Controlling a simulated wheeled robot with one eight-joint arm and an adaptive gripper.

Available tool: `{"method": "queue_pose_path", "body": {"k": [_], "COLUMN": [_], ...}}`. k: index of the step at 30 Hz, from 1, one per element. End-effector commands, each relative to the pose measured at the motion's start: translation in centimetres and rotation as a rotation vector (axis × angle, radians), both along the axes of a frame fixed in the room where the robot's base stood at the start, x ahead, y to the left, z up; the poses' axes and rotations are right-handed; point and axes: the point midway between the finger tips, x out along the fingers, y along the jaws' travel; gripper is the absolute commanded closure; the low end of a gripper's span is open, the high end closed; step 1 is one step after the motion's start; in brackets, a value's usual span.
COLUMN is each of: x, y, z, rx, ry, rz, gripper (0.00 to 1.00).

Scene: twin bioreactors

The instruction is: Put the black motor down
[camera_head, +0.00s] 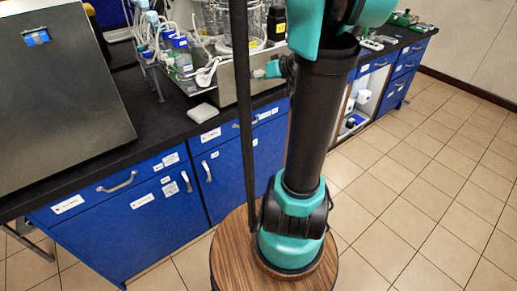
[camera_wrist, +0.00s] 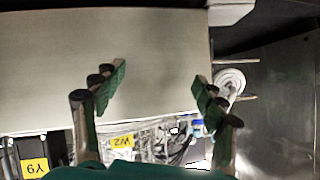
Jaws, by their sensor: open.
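A black block with a yellow label (camera_head: 276,24) stands at the back of the bench in the head view, beside the glass and metal vessel parts. It may be the black motor, but I cannot be sure. In the wrist view a dark part with a yellow label (camera_wrist: 35,160) shows at the lower left; I cannot tell if it is the same thing. My gripper (camera_wrist: 160,88) is open, its two green-padded fingers wide apart with nothing between them. A plain pale surface lies behind the fingers.
A dark bench top (camera_head: 165,135) runs over blue cabinets (camera_head: 140,215). A metal tray (camera_head: 228,85) holds tubing and vessel parts. A large grey panelled box (camera_head: 60,95) stands at left. A small pale block (camera_head: 202,113) lies on the bench. Tiled floor is clear at right.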

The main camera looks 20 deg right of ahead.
Motion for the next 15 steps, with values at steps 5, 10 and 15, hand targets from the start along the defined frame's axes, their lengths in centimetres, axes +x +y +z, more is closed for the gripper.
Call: {"method": "queue_pose_path", "body": {"k": [5,10,15], "x": [-9.1,-16.8,-20.9], "y": [6.8,7.5,6.2], "z": [-8.5,-14.1,-16.6], "rx": [-0.112,-0.264,-0.367], "ry": [0.336,0.525,0.581], "rz": [-0.03,-0.16,-0.278], "gripper": [0.28,0.28,0.28]}}
